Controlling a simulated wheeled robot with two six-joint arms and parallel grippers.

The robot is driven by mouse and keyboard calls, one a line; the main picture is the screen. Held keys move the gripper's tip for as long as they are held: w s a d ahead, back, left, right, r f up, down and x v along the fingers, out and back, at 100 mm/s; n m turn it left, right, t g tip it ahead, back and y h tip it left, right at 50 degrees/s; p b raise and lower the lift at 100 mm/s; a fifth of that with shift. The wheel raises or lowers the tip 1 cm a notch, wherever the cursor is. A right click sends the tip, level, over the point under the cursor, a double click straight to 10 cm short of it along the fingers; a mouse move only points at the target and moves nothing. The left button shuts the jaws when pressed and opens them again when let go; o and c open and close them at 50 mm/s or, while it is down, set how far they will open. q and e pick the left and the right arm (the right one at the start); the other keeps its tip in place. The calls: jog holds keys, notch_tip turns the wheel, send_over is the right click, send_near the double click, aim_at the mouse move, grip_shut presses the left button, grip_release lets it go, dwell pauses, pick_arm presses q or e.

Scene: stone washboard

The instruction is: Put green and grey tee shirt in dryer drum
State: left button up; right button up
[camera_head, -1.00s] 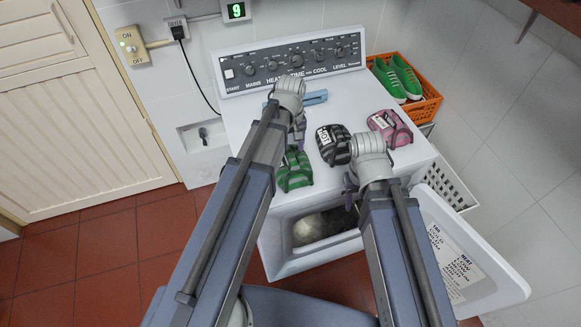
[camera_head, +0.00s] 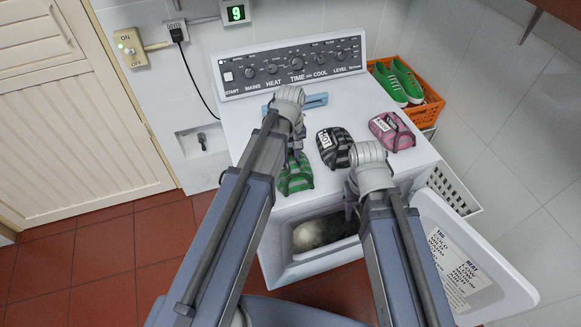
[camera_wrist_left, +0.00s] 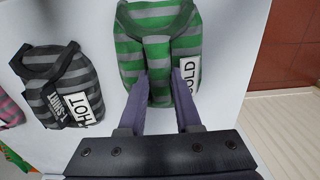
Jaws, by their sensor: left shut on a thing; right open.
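The green and grey striped tee shirt (camera_head: 297,176) is a folded bundle with a COLD label, lying on the dryer's white top (camera_head: 247,147) near its front left. My left gripper is over it, with fingers on either side of a raised fold in the left wrist view (camera_wrist_left: 159,88); it is shut on the shirt. The dryer drum (camera_head: 323,231) shows through the open front of the machine, below the top. My right gripper (camera_head: 352,196) is open and empty in front of the machine's front edge, partly hidden by its own wrist.
A black and grey shirt (camera_head: 336,148) labelled HOT and a pink one (camera_head: 391,131) lie to the right on the top. The open dryer door (camera_head: 462,262) hangs at the right. An orange crate (camera_head: 430,106) with green shoes (camera_head: 404,80) stands behind right.

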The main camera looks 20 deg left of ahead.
pick_arm(q)
grip_shut()
dwell(0.6)
jog(key=shift+r, duration=0.1)
dwell(0.3)
notch_tip(320, 180, up, 10)
jog(key=p, duration=1)
